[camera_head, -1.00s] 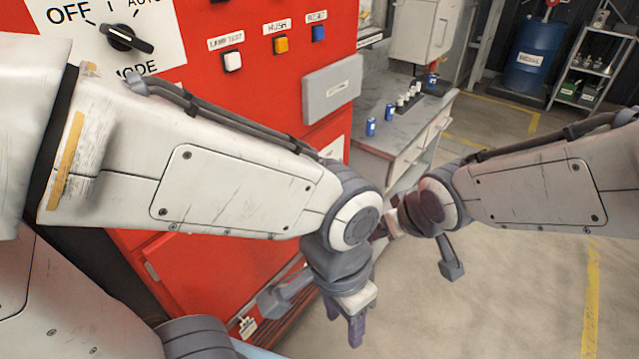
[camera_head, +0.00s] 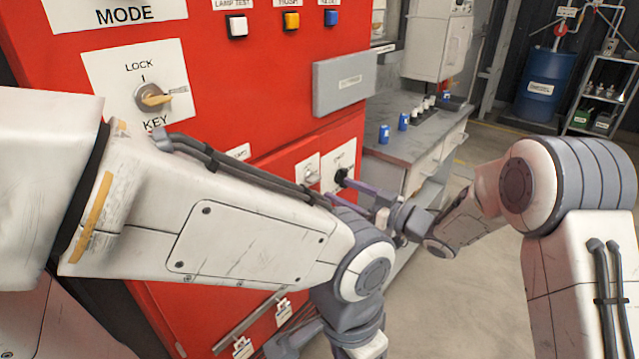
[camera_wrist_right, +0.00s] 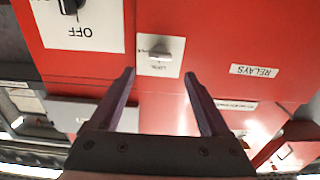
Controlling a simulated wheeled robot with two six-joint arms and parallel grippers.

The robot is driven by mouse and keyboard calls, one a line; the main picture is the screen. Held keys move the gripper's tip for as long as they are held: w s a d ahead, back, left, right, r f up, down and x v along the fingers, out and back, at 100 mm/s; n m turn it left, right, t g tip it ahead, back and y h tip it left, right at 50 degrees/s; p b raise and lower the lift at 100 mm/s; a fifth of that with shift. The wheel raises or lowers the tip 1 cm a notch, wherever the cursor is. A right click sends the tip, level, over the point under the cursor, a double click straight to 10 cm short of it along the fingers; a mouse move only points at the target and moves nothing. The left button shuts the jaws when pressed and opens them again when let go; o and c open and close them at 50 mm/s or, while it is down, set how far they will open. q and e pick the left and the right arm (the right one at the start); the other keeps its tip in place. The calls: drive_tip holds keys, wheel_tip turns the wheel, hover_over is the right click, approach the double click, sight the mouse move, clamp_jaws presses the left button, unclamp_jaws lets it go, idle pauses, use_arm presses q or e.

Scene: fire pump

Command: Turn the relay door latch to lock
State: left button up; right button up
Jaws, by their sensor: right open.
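The relay door latch (camera_wrist_right: 158,52) is a small grey turn-handle on a white plate with small lettering on the red cabinet. In the right wrist view, which is upside down, its handle lies across the picture. Its plate (camera_head: 308,172) also shows in the head view, left of my right gripper (camera_head: 362,187). In the wrist view my right gripper (camera_wrist_right: 160,88) is open and empty, with the latch ahead of and between its purple fingertips, apparently not touching. My left arm crosses the head view, and its fingers are below the bottom edge.
A black knob (camera_head: 341,177) on an OFF-marked plate sits beside the latch. A RELAYS label (camera_wrist_right: 254,71) is on the other side. A grey box (camera_head: 345,82) juts from the cabinet above. A workbench (camera_head: 400,150) with blue cans stands right of the cabinet.

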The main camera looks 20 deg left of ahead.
sight(317, 180)
drive_tip(key=x, duration=0.7)
drive_tip(key=shift+w+a, duration=0.15)
drive_tip(key=shift+a, duration=0.15)
clamp_jaws()
